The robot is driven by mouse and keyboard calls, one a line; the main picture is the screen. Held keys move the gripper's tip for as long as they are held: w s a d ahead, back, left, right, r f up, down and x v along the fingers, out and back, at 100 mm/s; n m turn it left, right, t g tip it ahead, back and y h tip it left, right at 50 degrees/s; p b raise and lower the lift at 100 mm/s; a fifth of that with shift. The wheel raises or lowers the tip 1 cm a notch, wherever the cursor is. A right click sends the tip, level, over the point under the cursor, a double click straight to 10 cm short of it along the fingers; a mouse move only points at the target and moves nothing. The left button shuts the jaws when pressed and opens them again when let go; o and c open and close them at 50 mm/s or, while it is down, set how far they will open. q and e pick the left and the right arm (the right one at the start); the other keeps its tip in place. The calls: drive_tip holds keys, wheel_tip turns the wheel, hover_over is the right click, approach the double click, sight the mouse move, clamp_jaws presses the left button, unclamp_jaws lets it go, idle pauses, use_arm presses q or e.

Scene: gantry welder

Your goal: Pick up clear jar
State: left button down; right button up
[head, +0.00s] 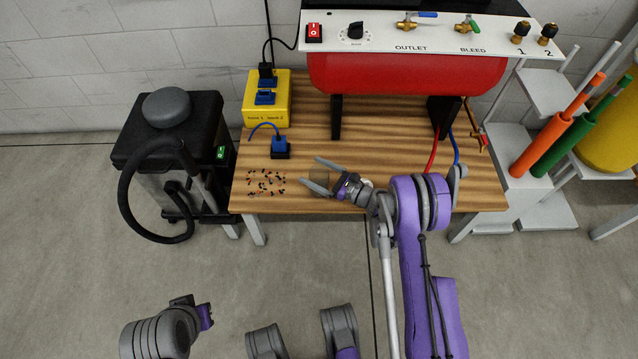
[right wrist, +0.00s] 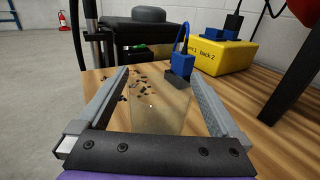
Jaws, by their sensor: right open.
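The clear jar (head: 319,176) is a faint see-through shape near the front of the wooden table in the head view. It also shows as a pale transparent block (right wrist: 158,112) in the right wrist view. My right gripper (head: 318,177) is open, with one finger on either side of the jar. In the right wrist view my right gripper's fingers (right wrist: 160,100) stand apart from it. I cannot tell the jar's exact edges. My left gripper's fingers do not show; only parts of my arm appear at the lower left.
Small dark bits (head: 265,183) lie scattered left of the jar on the table (head: 385,125). A blue plug block (head: 281,147) and a yellow socket box (head: 267,98) stand behind. A red tank (head: 405,74) is at the back. A black vacuum (head: 165,130) stands left of the table.

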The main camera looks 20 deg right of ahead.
drive_tip(key=shift+w+a, duration=0.45)
drive_tip(key=shift+w, duration=0.05)
clamp_jaws()
